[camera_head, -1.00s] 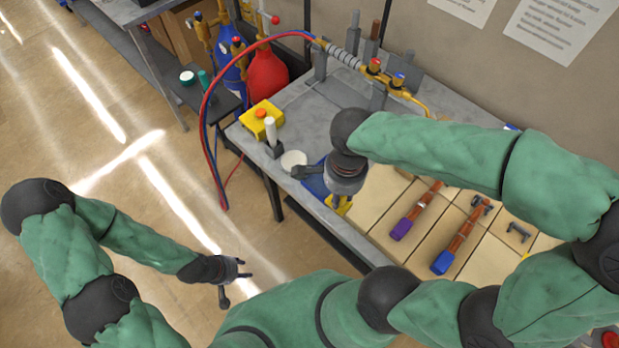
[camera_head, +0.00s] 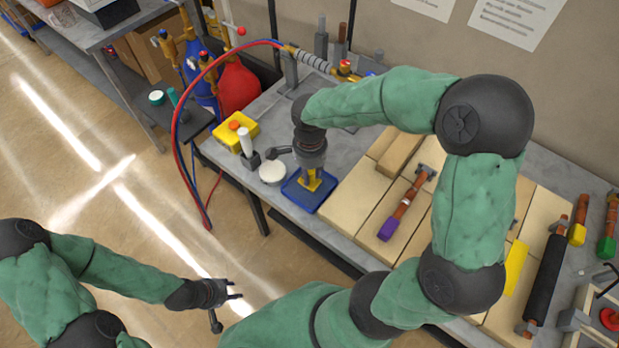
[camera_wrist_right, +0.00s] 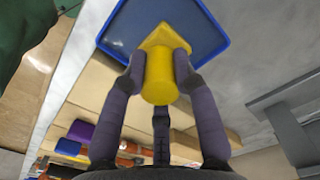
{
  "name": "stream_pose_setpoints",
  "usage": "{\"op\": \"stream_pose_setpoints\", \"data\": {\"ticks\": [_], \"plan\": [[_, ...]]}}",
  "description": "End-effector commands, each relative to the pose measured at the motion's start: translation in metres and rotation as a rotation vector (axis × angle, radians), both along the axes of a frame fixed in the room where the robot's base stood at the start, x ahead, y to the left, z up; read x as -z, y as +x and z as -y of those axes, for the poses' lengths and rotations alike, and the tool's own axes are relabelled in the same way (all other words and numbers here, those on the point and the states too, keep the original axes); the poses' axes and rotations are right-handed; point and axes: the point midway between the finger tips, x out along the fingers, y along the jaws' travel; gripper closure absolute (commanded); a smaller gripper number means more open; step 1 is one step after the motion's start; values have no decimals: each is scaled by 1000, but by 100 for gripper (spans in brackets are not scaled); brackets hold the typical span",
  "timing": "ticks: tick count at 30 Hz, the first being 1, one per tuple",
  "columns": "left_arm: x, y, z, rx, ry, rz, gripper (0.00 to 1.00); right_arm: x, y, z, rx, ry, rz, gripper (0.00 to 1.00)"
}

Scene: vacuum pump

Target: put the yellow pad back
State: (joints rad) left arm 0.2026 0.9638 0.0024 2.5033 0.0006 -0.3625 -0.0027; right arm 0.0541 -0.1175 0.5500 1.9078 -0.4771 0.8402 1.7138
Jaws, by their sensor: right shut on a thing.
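The yellow pad, with a round yellow knob, shows in the right wrist view (camera_wrist_right: 160,78) and in the head view (camera_head: 309,183). My right gripper (camera_head: 309,172) is shut on its knob, with dark fingers around it. The pad is upright over the middle of the blue tray (camera_head: 294,197). The tray's blue rim also shows in the right wrist view (camera_wrist_right: 122,22). I cannot tell whether the pad's underside touches the tray. My left gripper (camera_head: 236,289) is open and empty, over the floor left of the table.
A white round lid (camera_head: 272,173) and a yellow box with an orange button (camera_head: 238,131) stand left of the tray. Beige boards (camera_head: 361,202) lie right of it, with a purple-ended tool (camera_head: 389,228). Hoses arch behind. A flat yellow piece (camera_head: 515,268) lies at right.

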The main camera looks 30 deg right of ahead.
Motion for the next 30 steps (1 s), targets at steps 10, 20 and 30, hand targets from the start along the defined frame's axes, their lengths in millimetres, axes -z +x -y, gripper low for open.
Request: {"op": "stream_pose_setpoints", "data": {"ticks": [10,20,30], "plan": [[9,0,0,0,0,0,60,36,4,1,1,0,0,100],[13,0,0,0,0,0,60,40,4,1,1,0,0,100],[11,0,0,0,0,0,60,38,3,1,1,0,-1,47]]}}
